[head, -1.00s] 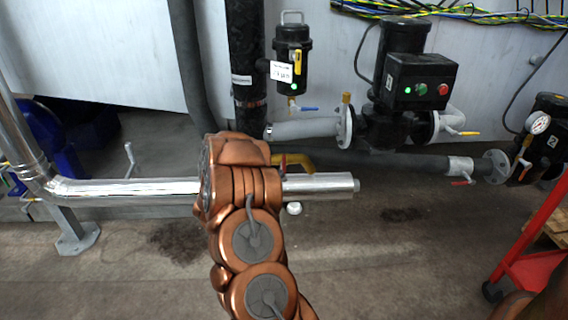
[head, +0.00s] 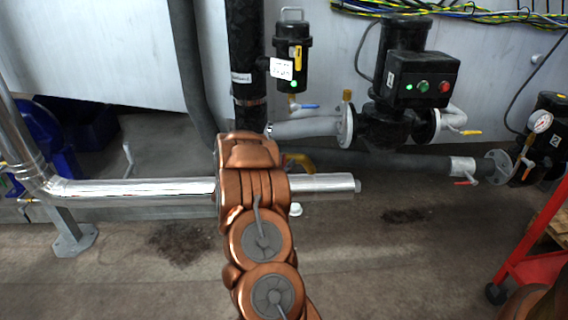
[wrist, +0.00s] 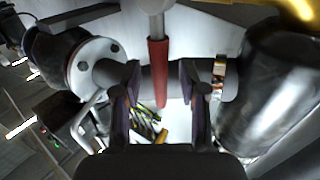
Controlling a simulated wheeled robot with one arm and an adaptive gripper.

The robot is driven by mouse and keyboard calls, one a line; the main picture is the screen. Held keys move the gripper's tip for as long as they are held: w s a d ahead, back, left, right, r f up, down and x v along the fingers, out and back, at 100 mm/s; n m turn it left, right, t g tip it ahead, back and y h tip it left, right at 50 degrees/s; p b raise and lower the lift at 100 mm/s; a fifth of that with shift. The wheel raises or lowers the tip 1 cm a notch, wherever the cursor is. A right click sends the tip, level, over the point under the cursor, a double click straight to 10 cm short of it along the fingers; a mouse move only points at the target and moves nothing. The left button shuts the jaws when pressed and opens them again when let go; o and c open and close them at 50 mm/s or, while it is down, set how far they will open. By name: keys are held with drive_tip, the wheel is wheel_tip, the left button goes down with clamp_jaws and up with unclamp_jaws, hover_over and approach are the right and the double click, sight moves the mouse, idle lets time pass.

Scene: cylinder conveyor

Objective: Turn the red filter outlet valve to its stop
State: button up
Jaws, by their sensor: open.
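A red valve handle (wrist: 158,70) hangs down from a pale stem at the top middle of the wrist view. My gripper (wrist: 162,105) is open, its two dark fingers apart with the lower part of the handle showing in the gap between them. I cannot tell whether either finger touches it. In the head view my arm hides the gripper and this handle. Another red lever (head: 466,182) shows in the head view under the grey pipe at right. A black filter-like canister (head: 291,75) with a white label and green light stands behind my arm.
A shiny metal pipe (head: 130,187) crosses behind my arm. A yellow lever (head: 300,161) is just beside the arm. A black pump unit (head: 400,125) and a pressure gauge (head: 541,122) are to the right. A red cart (head: 530,262) stands at lower right. The floor in front is clear.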

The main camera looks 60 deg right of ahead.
clamp_jaws()
